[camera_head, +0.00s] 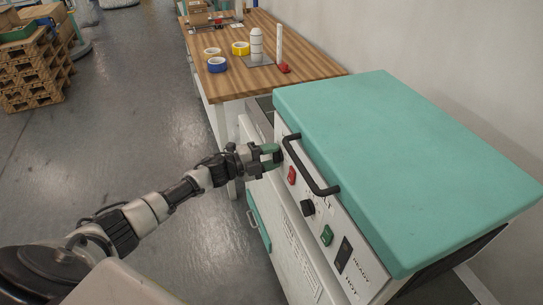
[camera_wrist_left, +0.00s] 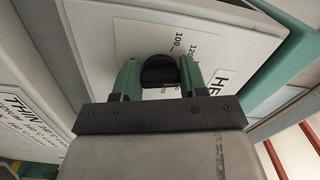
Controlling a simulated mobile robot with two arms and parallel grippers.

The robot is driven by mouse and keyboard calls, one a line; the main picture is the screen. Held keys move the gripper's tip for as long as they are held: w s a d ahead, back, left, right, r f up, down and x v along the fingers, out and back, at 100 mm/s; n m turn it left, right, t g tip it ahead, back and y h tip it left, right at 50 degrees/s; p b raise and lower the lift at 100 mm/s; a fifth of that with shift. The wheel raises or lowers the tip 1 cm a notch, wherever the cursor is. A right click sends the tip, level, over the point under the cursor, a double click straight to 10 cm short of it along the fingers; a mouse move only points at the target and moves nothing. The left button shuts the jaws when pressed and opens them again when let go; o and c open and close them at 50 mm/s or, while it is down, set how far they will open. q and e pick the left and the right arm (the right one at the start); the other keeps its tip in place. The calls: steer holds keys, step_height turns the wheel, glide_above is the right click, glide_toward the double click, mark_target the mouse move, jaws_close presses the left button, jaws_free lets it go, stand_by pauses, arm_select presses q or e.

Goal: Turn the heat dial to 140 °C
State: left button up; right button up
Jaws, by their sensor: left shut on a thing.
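The heat dial (camera_wrist_left: 158,72) is a round black knob on a white panel (camera_wrist_left: 110,40), seen in the left wrist view. Printed marks "100" and "120" and part of the "HE" label show beside it. Other marks and the dial's pointer are hidden or too dark to read. My left gripper (camera_wrist_left: 160,76) has its green fingers on either side of the dial and is shut on it. In the head view my left gripper (camera_head: 272,153) is at the far end of the machine's front panel and hides the dial. My right gripper is not in view.
The machine has a teal lid (camera_head: 400,150) and a black handle bar (camera_head: 308,165) close beside my gripper. A red switch (camera_head: 291,175), another black knob (camera_head: 307,207) and a green switch (camera_head: 326,235) line the panel. A wooden table (camera_head: 310,62) stands behind.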

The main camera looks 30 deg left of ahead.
arm_select(q)
steer(key=o, duration=0.9)
steer(key=b+v, duration=0.1)
steer(key=v, duration=1)
step_height(320, 180, down, 16)
steer(key=s+a+n+t+y, duration=0.1)
steer(key=s+a+n+y, duration=0.2)
steer(key=n+y, duration=0.5)
steer(key=s+d+f+n+g+y, duration=0.1)
steer(key=s+f+n+g+y, duration=0.1)
steer(key=s+f+n, duration=0.5)
steer(key=s+d+f+g+y, duration=0.15)
steer(key=s+f, duration=0.35)
steer(key=f, duration=0.6)
steer(key=s+d+f+n+g, duration=0.2)
steer(key=s+d+f+g, duration=0.1)
steer(key=s, duration=0.7)
steer(key=s+d+f+n+g, duration=0.2)
steer(key=s+d+f, duration=0.4)
steer(key=s, duration=0.4)
steer(key=s+d+f+n+g, duration=0.2)
steer(key=s+d+f+g, duration=0.2)
steer(key=s, duration=0.6)
steer(key=shift+d+f+g+y, duration=0.15)
steer(key=shift+f+g+y, duration=0.1)
steer(key=shift+f+g, duration=0.25)
